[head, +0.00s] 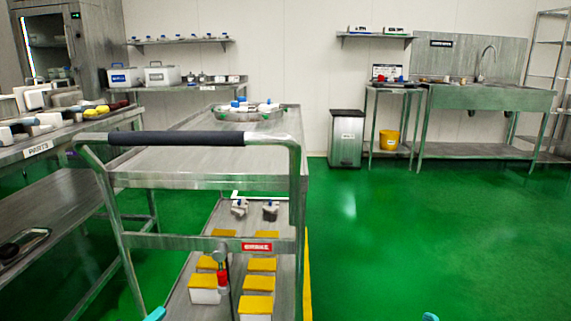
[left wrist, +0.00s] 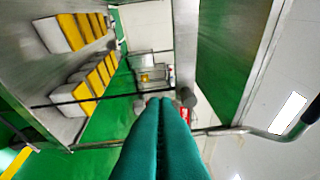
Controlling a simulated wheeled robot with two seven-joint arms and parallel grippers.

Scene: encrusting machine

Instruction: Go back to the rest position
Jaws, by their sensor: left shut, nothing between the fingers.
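My left gripper (head: 155,314) shows only as a teal tip at the bottom edge of the head view, in front of the cart's lower left side. In the left wrist view my left gripper (left wrist: 166,102) has its two teal fingers together, shut and empty. A teal tip of my right gripper (head: 430,317) just shows at the bottom edge of the head view, over green floor; its opening is hidden. The steel cart (head: 190,168) stands right ahead, its black-gripped handle (head: 176,138) towards me.
Several yellow-lidded white boxes (head: 257,284) stand on the cart's lower shelf, near a red brake label (head: 256,247). A round tray (head: 250,114) sits on the top. A parts bench (head: 70,131) is at the left. A bin (head: 346,140) and sink (head: 480,97) stand behind. Floor at right is clear.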

